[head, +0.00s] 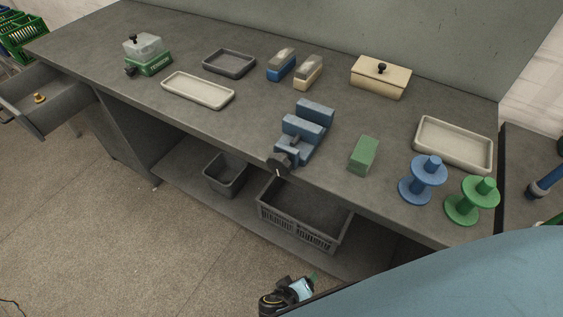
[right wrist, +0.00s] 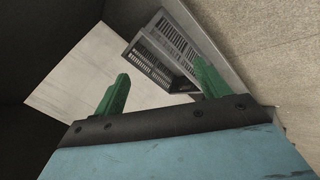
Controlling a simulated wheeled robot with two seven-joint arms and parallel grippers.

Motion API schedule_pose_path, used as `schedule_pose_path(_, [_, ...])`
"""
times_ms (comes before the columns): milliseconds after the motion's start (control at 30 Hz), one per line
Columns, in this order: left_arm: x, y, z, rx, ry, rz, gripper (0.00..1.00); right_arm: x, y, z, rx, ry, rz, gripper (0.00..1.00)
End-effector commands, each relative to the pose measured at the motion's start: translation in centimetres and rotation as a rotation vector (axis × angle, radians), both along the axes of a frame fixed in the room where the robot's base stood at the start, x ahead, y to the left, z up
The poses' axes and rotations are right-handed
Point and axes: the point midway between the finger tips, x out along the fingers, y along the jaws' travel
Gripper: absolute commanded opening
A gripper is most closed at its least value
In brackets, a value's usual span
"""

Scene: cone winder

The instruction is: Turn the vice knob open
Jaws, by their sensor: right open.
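The blue-grey vice (head: 311,112) stands near the front edge of the bench. Its dark knob (head: 279,163) is on the front end, facing the room and slightly overhanging the edge. My right gripper (head: 314,276) is low in front of the bench, below and apart from the knob, and partly hidden by my blue arm. In the right wrist view, its two green fingers (right wrist: 160,92) are spread with nothing between them. The vice and knob are not in that view. My left gripper is not in view.
A green block (head: 363,155) and blue and green spools (head: 422,178) stand right of the vice. A pale tray (head: 198,90) is to the left. Below, a slotted grey crate (head: 300,226) sits on the shelf; it also shows in the wrist view (right wrist: 150,62). A drawer (head: 48,108) is open at left.

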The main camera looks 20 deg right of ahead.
Motion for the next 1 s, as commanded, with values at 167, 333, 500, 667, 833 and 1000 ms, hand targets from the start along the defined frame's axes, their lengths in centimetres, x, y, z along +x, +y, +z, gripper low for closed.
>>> schedule_pose_path(167, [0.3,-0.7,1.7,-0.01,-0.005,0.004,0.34,8.9,5.4,16.1,-0.106,-0.615,-0.2,0.75])
schedule_pose_path(333, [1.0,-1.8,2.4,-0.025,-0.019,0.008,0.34,10.9,8.4,27.2,-0.077,-1.082,-0.359,0.75])
schedule_pose_path(500, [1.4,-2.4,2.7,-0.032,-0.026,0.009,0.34,10.8,9.2,31.4,-0.043,-1.282,-0.428,0.75])
schedule_pose_path(667, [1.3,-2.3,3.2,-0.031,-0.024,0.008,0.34,11.8,8.0,31.9,-0.04,-1.302,-0.433,0.75])
schedule_pose_path(833, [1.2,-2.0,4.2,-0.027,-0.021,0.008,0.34,14.0,5.1,32.0,-0.044,-1.3,-0.433,0.75])
schedule_pose_path(1000, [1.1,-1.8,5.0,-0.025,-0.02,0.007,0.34,16.2,2.3,31.9,-0.043,-1.299,-0.432,0.75])
